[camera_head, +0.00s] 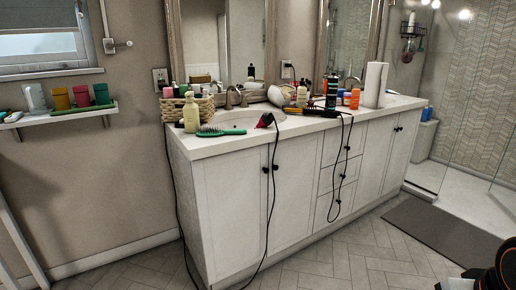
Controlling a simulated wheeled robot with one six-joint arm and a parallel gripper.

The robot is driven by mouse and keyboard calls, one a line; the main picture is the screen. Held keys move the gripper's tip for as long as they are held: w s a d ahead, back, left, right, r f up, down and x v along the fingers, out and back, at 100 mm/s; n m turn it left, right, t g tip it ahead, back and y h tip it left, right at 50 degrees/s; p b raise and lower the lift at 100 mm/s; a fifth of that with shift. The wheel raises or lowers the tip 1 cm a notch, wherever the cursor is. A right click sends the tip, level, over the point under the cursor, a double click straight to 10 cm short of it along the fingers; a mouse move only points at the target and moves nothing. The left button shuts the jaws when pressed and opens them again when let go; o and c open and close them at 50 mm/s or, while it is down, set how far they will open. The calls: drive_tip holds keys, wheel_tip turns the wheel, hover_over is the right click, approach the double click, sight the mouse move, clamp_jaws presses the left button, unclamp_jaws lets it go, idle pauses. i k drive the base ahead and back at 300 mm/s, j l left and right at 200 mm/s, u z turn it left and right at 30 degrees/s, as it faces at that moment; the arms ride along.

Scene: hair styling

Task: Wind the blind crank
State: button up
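The blind crank (119,44) is a small white unit with a short arm and knob sticking out to the right. It is on the wall just right of the window at the upper left. A thin pale rod or cord runs up from it past the top of the picture. The grey-blue blind (38,16) covers the upper part of the window, with bare glass below its lower edge. My gripper's fingers are not in view. Dark parts with orange rings at the bottom right corner look like part of my arm, far from the crank.
A shelf (60,119) with several cups juts out below the window. A white vanity (231,205) fills the middle, crowded with bottles, a green brush (220,131) and hanging black cords. Tiled floor (330,265) is clear in front. A grey mat (440,232) lies at right.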

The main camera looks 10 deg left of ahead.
sight(109, 46)
drive_tip(key=i+l+u, duration=0.2)
drive_tip(key=i+u, duration=0.25)
drive_tip(key=i+l+u, duration=0.75)
drive_tip(key=l+u, duration=0.2)
drive_tip(key=i+l+u, duration=0.25)
drive_tip(key=l+u, duration=0.5)
drive_tip(key=l, duration=0.35)
drive_tip(key=l+u, duration=0.3)
drive_tip(key=l, duration=0.4)
drive_tip(key=i, duration=0.05)
